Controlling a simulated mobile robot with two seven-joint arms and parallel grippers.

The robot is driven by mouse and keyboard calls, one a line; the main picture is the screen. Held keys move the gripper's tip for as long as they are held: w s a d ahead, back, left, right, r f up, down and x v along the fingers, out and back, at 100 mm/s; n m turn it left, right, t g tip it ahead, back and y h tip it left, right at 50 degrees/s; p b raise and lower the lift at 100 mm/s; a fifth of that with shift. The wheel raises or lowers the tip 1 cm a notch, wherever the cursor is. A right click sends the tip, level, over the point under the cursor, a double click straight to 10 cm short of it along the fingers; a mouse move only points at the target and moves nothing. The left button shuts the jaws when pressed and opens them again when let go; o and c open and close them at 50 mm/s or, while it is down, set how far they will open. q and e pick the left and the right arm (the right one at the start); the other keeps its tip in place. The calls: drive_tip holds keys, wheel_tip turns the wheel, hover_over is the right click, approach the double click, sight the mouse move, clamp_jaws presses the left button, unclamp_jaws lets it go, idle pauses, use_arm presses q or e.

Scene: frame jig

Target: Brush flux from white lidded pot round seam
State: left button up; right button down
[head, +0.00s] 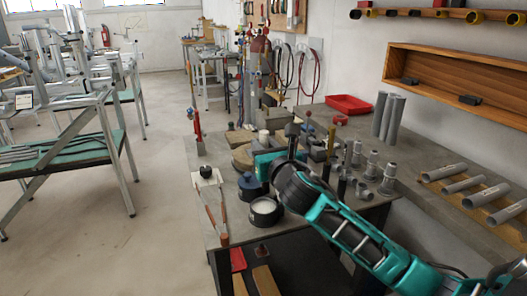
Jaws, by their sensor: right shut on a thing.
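My right arm reaches in from the lower right over the grey bench. Its gripper (264,158), at the teal end beyond the dark wrist, is over the middle of the bench; its fingers and what they hold are mostly hidden. A round dark-sided pot with a white top (265,211) stands at the bench's front, nearer than the gripper. A small white block-like piece with a black knob (206,174) sits at the left edge. I cannot tell for sure which is the lidded flux pot. No brush or seam can be made out. My left gripper is out of view.
A blue pot with a dark lid (250,186) stands close beside the white-topped pot. Grey fittings (371,165) crowd the bench right of my wrist. A red tray (348,105) and upright grey tubes (388,117) are behind.

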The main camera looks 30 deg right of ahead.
wheel_tip(320, 180, down, 4)
drive_tip(key=b, duration=0.5)
drive_tip(key=shift+f, duration=0.2)
drive_tip(key=shift+f+b, duration=0.35)
drive_tip(key=shift+b, duration=0.1)
drive_tip(key=shift+f+b, duration=0.4)
drive_tip(key=shift+b, duration=0.15)
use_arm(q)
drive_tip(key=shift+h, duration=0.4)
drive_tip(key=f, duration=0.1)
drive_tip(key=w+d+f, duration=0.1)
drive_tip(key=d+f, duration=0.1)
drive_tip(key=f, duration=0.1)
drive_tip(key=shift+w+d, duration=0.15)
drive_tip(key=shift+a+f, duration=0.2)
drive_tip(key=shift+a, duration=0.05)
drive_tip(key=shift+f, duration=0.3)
use_arm(e)
drive_tip(key=shift+f, duration=0.45)
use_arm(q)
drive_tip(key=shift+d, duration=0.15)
use_arm(e)
drive_tip(key=shift+a+f, duration=0.1)
drive_tip(key=shift+f, duration=0.05)
